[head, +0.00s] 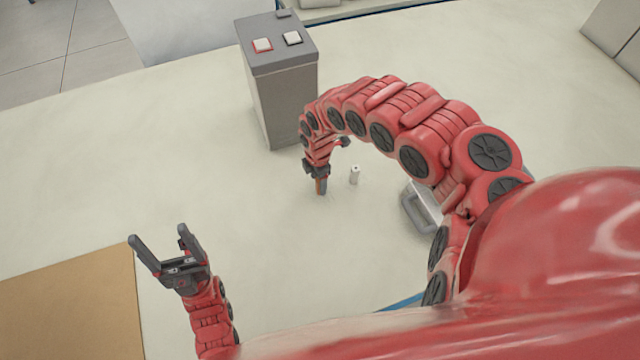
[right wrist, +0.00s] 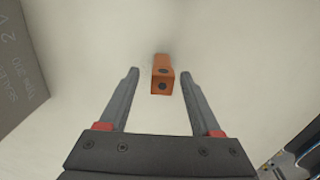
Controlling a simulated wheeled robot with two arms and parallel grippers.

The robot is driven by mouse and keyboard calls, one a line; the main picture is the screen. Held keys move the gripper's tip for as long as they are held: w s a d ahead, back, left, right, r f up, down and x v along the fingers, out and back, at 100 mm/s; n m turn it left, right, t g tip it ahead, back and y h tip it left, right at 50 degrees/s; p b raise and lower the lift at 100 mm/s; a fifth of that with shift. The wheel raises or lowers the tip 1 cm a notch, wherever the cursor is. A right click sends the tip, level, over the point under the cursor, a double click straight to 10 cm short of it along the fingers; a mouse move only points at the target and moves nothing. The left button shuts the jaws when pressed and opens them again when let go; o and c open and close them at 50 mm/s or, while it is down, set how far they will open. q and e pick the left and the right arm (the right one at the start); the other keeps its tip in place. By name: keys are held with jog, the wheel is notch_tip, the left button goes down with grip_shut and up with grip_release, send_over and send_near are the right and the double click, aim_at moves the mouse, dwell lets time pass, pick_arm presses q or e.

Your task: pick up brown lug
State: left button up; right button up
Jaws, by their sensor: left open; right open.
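The brown lug (right wrist: 162,76) is a small orange-brown block with dark round holes. In the right wrist view it stands on the table between and slightly beyond the fingertips of my right gripper (right wrist: 161,78), apart from both fingers. In the head view the lug (head: 323,187) shows just below the right gripper (head: 317,175), partly hidden by it. The right gripper is open and points down. My left gripper (head: 160,243) is open and empty at the lower left of the head view, away from the lug.
A grey battery (head: 285,100) with two light terminal pads stands behind the right gripper. A grey-handled object (head: 418,210) is partly hidden by my right arm. A brown board (head: 75,310) lies at lower left.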

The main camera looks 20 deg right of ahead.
jog(key=shift+s+f, duration=0.2)
jog(key=shift+f, duration=1.25)
jog(key=shift+w, duration=0.1)
grip_shut()
